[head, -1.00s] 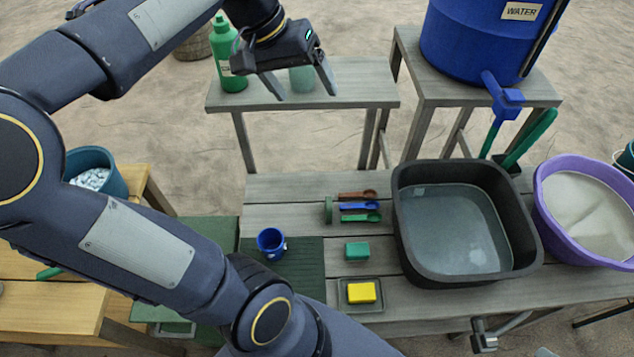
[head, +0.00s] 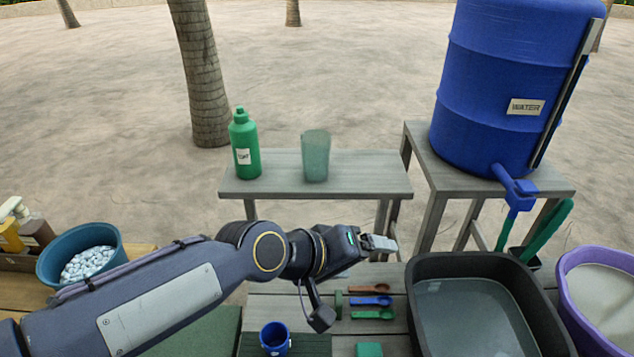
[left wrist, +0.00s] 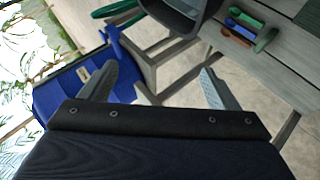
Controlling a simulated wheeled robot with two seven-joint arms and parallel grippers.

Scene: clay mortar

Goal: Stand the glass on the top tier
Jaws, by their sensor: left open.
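The glass (head: 315,157) is a translucent grey-green tumbler. It stands upright on the raised grey plank tier (head: 375,176) behind the main table, to the right of a green bottle. Nothing touches it. My left gripper (head: 383,243) is in front of that tier and below the glass in the head view, pointing right, apart from the glass. Its two fingers are spread and empty in the left wrist view (left wrist: 158,82). The glass does not show in the left wrist view. My right gripper is not in view.
The green bottle (head: 244,145) stands left of the glass. A blue water barrel (head: 490,90) stands on a stool at right. A dark basin (head: 420,285), spoons (head: 370,301) and a blue cup (head: 274,338) are on the lower table. The tier's right part is clear.

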